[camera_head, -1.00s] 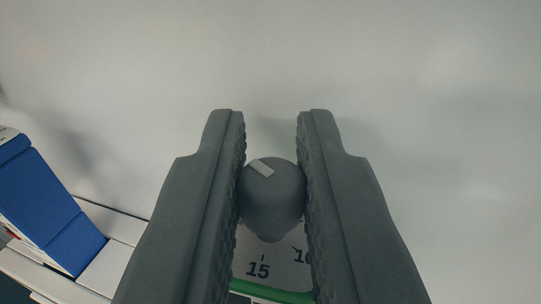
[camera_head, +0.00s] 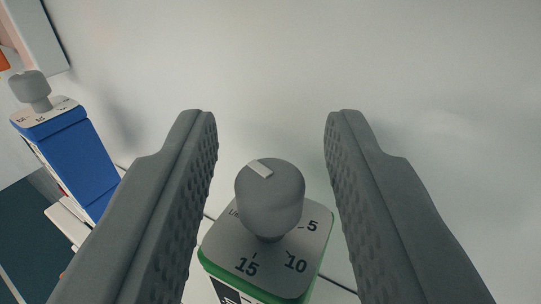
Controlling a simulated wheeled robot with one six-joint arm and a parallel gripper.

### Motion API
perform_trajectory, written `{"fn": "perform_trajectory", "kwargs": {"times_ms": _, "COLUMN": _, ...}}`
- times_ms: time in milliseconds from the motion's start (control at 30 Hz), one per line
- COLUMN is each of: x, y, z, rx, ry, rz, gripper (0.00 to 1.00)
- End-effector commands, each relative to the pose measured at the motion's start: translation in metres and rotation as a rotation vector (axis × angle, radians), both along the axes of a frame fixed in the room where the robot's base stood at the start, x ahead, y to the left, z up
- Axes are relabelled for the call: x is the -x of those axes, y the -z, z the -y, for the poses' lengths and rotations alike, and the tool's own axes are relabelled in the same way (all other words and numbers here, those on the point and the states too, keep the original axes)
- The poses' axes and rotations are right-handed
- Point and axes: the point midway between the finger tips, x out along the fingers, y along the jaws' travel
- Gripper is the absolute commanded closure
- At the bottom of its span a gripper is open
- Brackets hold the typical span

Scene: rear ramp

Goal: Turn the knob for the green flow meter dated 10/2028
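A grey round knob (camera_head: 270,198) with a light pointer mark on top stands on the grey dial plate (camera_head: 222,246) of a green-edged flow meter (camera_head: 318,268). The plate shows 5, 10 and 15. The pointer mark slants toward the upper left. My gripper (camera_head: 270,124) is open, with one finger on each side of the knob and a clear gap to both. The meter's front is mostly cut off at the bottom, and no date can be read.
A blue flow meter (camera_head: 70,160) with its own grey knob (camera_head: 31,88) stands to the left. A pale wall (camera_head: 290,60) lies behind, and a white rail (camera_head: 66,222) runs at the lower left. The space above the green meter's knob is clear.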

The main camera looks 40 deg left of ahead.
Motion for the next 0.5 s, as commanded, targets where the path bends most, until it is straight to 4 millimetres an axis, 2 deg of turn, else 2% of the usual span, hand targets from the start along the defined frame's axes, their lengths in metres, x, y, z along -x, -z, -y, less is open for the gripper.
{"fn": "perform_trajectory", "kwargs": {"times_ms": 333, "x": 0.002, "y": 0.0, "z": 0.001, "rx": 0.0, "ry": 0.0, "rz": 0.0, "gripper": 0.64}}
{"fn": "perform_trajectory", "kwargs": {"times_ms": 500, "x": 0.014, "y": 0.0, "z": 0.01, "rx": -0.001, "ry": 0.0, "rz": -0.001, "gripper": 0.64}}
